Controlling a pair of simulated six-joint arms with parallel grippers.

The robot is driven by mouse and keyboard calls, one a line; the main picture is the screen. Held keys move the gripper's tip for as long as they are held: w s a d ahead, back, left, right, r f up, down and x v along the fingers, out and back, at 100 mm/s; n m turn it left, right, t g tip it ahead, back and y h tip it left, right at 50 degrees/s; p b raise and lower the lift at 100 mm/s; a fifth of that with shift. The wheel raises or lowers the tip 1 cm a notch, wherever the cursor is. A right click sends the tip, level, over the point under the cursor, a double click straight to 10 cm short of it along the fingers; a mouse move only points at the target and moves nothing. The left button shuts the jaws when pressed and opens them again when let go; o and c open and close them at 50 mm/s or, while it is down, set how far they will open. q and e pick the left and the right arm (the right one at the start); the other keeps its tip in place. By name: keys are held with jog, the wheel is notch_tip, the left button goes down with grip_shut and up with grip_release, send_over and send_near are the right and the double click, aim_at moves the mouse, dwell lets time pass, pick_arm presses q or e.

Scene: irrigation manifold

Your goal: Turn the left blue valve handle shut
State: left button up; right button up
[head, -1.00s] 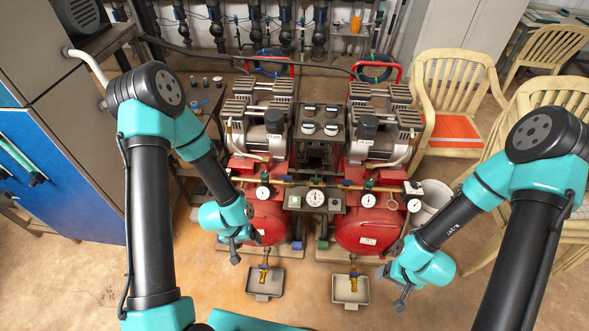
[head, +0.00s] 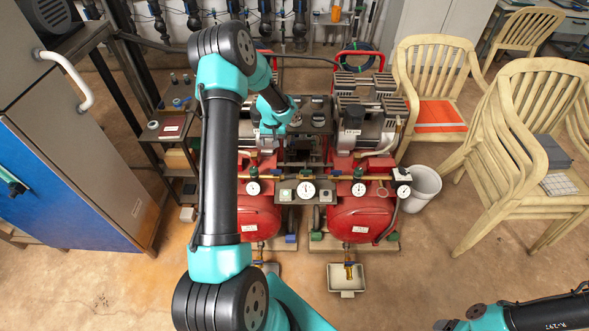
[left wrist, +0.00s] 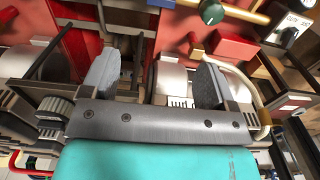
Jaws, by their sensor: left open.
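A small blue piece (left wrist: 159,4), which looks like a valve handle, shows at the top edge of the left wrist view by the brass pipe (left wrist: 240,12). My left gripper (head: 272,128) is above the left compressor, beyond the pipe. In the left wrist view it (left wrist: 155,80) is open, with its grey fingers wide apart and nothing between them. My right gripper (head: 444,325) is at the bottom edge; its fingers are unclear.
The red tanks (head: 362,219) and the gauge panel (head: 306,190) stand close around the pipe. A green knob (left wrist: 212,14) and a red box (left wrist: 235,48) are near the left fingers. A white bucket (head: 424,187) and chairs (head: 520,125) stand right. The floor in front is mostly clear.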

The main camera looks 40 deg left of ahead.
aim_at(276, 172)
pick_arm(q)
jog(key=shift+s+a+f, duration=0.1)
jog(key=shift+s+f, duration=0.05)
notch_tip(276, 172, down, 17)
jog(key=shift+f, duration=0.1)
dwell(0.8)
jog(key=shift+c, duration=0.2)
jog(key=c, duration=0.9)
